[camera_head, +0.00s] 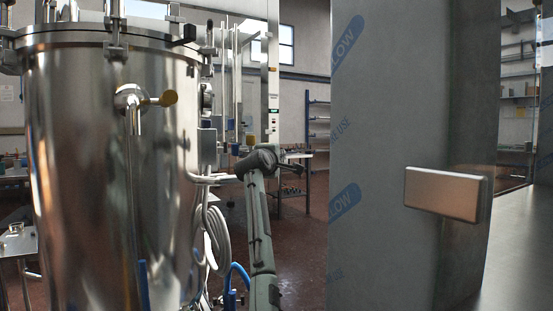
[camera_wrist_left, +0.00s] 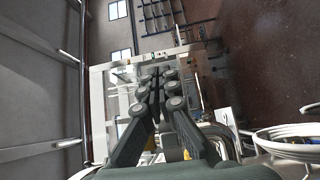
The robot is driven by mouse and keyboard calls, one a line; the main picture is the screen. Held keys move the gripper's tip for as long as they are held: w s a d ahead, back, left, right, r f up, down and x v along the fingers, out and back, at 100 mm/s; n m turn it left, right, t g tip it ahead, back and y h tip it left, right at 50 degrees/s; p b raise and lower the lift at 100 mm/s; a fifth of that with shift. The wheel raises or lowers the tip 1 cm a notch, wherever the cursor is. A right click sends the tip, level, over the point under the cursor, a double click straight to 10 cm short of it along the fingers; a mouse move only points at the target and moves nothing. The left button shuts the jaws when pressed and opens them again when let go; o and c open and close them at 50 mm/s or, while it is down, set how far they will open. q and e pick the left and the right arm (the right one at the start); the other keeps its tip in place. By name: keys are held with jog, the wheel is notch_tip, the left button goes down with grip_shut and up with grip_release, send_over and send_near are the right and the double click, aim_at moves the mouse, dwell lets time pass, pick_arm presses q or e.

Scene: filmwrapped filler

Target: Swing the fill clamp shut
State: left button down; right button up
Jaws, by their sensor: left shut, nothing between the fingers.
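A large polished steel vessel (camera_head: 110,190) fills the left of the head view. I cannot tell which fitting, if any, is the fill clamp. My left gripper (camera_head: 242,167) is small and dark in the head view, just right of the vessel at the end of my raised arm. In the left wrist view my left gripper (camera_wrist_left: 157,78) has its fingers together and empty, pointing at a pale frame (camera_wrist_left: 110,100) beyond. My right gripper is not in view.
A grey panel (camera_head: 390,110) with printed blue film and a metal handle block (camera_head: 445,193) stands tall at the right. Coiled white hoses (camera_head: 215,240) hang by the vessel; a white coil (camera_wrist_left: 285,138) shows in the wrist view. Reddish floor (camera_head: 305,245) is open between vessel and panel.

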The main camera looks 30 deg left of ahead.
pick_arm(q)
jog(key=v, duration=1.2)
